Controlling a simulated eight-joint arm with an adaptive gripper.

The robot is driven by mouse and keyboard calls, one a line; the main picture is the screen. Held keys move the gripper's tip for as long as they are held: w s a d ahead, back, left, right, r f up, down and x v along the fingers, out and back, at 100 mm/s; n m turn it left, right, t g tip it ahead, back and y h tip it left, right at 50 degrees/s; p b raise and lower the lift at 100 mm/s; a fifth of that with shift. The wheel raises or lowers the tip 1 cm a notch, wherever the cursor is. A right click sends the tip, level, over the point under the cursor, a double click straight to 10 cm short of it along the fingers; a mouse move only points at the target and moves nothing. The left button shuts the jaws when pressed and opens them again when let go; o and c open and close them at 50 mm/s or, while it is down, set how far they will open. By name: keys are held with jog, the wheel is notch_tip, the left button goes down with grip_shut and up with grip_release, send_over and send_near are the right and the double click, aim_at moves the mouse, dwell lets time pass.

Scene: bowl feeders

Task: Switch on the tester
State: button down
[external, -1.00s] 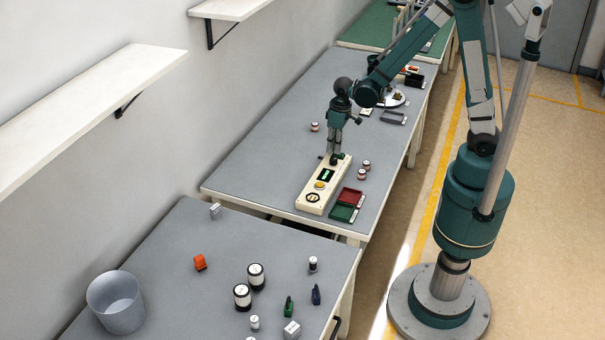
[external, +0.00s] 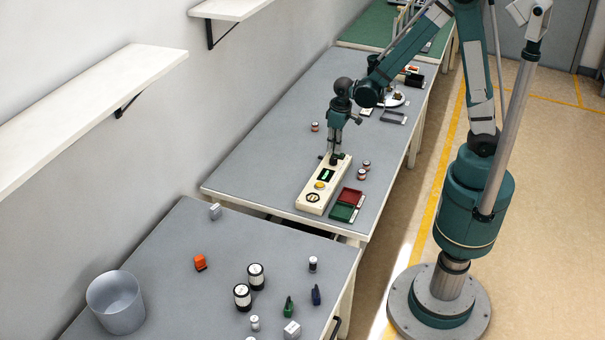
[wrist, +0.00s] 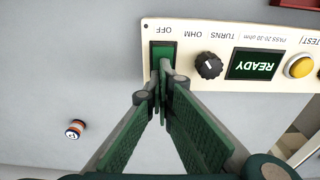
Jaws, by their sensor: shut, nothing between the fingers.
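The tester is a long cream box (external: 331,185) on the middle grey table. In the wrist view its cream panel (wrist: 185,22) appears upside down. The panel carries a green switch (wrist: 163,49) beside the word OFF, a black knob (wrist: 208,66), a dark green display (wrist: 255,64) lit with READY, and a yellow button (wrist: 299,66) by the word TEST. My gripper (external: 335,157) is shut and empty, pointing down over the tester's far end. In the wrist view its fingertips (wrist: 164,66) overlap the lower part of the green switch; I cannot tell whether they touch it.
A red tray (external: 350,196) and a green tray (external: 343,212) lie right of the tester.

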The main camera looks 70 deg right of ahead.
aim_at(342, 154)
jog(key=shift+s+d+f, duration=0.1)
jog(key=shift+d+f, duration=0.05)
jog(key=shift+f, duration=0.3)
jog(key=shift+s, duration=0.7)
jog(key=shift+s+r, duration=0.1)
jog(key=shift+r, duration=0.2)
jog(key=shift+r+p, duration=0.55)
jog(key=shift+p, duration=0.05)
notch_tip(342, 154, up, 13)
jog(key=s+p, duration=0.1)
jog(key=p, duration=0.2)
jog(key=shift+s, duration=0.2)
jog(key=shift+r, duration=0.1)
dwell(0.4)
